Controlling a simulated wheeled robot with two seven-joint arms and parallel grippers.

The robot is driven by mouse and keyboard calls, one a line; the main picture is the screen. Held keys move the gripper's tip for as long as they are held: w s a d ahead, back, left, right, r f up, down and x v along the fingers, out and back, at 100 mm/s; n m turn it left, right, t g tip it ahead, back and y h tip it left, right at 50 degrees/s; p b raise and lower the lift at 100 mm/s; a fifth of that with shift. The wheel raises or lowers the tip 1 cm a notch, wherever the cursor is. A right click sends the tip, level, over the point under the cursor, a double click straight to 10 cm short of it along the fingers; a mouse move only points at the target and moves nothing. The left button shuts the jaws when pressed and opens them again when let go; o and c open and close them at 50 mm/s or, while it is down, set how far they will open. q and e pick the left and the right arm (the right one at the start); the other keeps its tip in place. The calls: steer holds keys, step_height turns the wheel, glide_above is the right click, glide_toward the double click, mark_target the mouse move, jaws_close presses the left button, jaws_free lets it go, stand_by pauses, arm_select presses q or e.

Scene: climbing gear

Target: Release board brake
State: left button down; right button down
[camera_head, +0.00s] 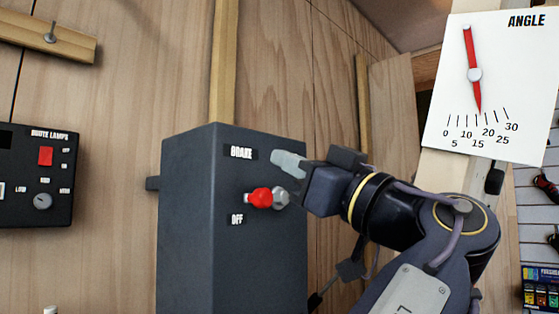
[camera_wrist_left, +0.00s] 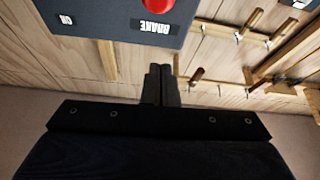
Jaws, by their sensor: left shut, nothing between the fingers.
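The brake box (camera_head: 185,240) is dark grey, with a white BRAKE label (camera_head: 241,152) above and an OFF label (camera_head: 237,219) below. Between them, a red-tipped lever (camera_head: 261,198) sticks out from a metal base. In the left wrist view, the shut fingers (camera_wrist_left: 161,84) are below the box, and the red tip (camera_wrist_left: 159,5) shows at the top edge beside the upside-down BRAKE label (camera_wrist_left: 153,27).
A black route lamps panel (camera_head: 40,175) is on the wooden wall at left. Wooden pegs (camera_wrist_left: 252,22) and rails show in the left wrist view.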

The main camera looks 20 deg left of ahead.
arm_select(q)
steer(key=v, duration=0.6)
steer(key=shift+w+d+f, duration=0.25)
steer(key=shift+w+f, duration=0.05)
steer(key=shift+f, duration=0.15)
arm_select(e)
steer(key=shift+w+a+f, duration=0.15)
steer(key=shift+f, duration=0.25)
